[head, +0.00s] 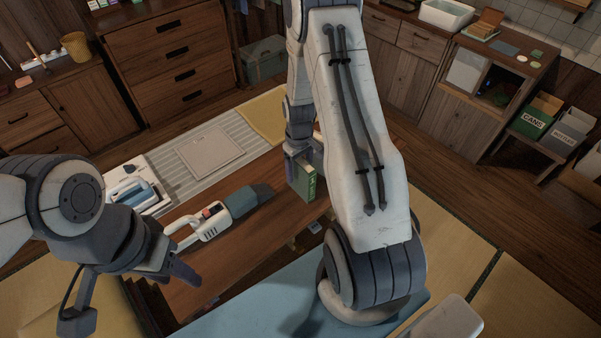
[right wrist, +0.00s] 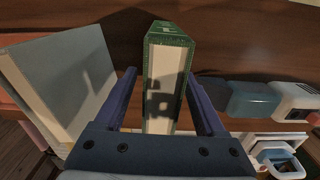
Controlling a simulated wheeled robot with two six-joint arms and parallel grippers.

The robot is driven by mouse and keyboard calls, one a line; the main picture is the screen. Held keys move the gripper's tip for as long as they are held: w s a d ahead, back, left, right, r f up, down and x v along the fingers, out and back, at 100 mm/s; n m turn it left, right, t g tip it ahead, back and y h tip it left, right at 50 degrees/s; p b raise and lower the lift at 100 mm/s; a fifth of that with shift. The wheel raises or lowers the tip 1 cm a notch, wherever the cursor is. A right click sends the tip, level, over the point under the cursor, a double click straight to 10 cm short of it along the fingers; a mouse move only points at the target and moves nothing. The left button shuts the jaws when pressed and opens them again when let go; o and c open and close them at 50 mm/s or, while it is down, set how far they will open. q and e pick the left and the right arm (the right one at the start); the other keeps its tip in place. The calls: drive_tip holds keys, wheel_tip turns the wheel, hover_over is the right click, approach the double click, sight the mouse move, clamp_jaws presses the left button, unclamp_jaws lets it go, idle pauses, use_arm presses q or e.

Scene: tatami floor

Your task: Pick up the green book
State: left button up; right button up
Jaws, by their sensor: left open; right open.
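The green book (head: 306,182) stands upright on the brown low table, close to its right part, partly covered by my right arm in the head view. In the right wrist view the green book (right wrist: 168,75) lies between the two fingers of my right gripper (right wrist: 160,82), its pale page edge facing the camera. The fingers are open, with a gap showing on each side of the book. My right gripper also shows in the head view (head: 303,153), over the book. My left gripper (head: 180,262) is open and empty at the table's near left, away from the book.
A handheld vacuum (head: 215,222) lies left of the book on the table (head: 262,232). A blue-and-white iron (head: 135,192) and a striped mat with a pale board (head: 210,147) are farther left. A pale grey panel-like thing (right wrist: 60,75) stands beside my right gripper's left finger.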

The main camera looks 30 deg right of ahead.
drive_tip(key=shift+f, duration=1)
clamp_jaws()
drive_tip(key=shift+r, duration=0.1)
